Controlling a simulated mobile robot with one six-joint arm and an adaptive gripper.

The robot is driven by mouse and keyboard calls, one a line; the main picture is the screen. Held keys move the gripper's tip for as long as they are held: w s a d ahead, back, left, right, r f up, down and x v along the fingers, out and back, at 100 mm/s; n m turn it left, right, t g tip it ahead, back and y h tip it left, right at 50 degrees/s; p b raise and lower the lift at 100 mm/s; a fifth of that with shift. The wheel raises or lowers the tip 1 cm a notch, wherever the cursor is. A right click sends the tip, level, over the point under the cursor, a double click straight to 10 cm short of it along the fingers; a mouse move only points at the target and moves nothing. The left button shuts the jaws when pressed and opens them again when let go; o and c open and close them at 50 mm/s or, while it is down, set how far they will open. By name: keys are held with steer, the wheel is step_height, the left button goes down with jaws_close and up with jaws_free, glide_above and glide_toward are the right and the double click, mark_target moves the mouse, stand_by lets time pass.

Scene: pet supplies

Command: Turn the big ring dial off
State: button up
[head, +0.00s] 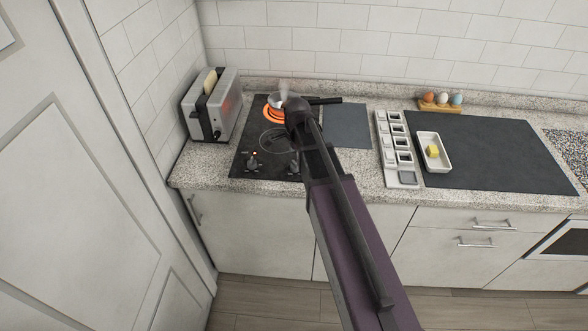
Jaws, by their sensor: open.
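A black cooktop (240,145) is set in the counter. Its back ring (270,114) glows orange under a small steaming pan (277,101). The front ring (275,140) is dark. Two dials are at the front edge: the left dial (252,163) has a small red mark or light by it, and the right dial (294,165) is partly covered by my arm. I cannot tell from their labels which dial serves the big ring. My arm reaches over the cooktop's right side. My gripper cannot be made out; the arm hides that area.
A toaster (222,118) with bread stands left of the cooktop. A dark pan handle (325,100) points right. Right are a grey slab (347,126), a white segmented rack (381,130), a dish (425,138) with a yellow block on a dark mat (490,160), and eggs in a holder (440,108).

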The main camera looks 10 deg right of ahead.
mark_target(295, 163)
steer(key=shift+w+f+b, duration=0.15)
steer(key=shift+f+b, duration=1.8)
steer(key=shift+f, duration=0.3)
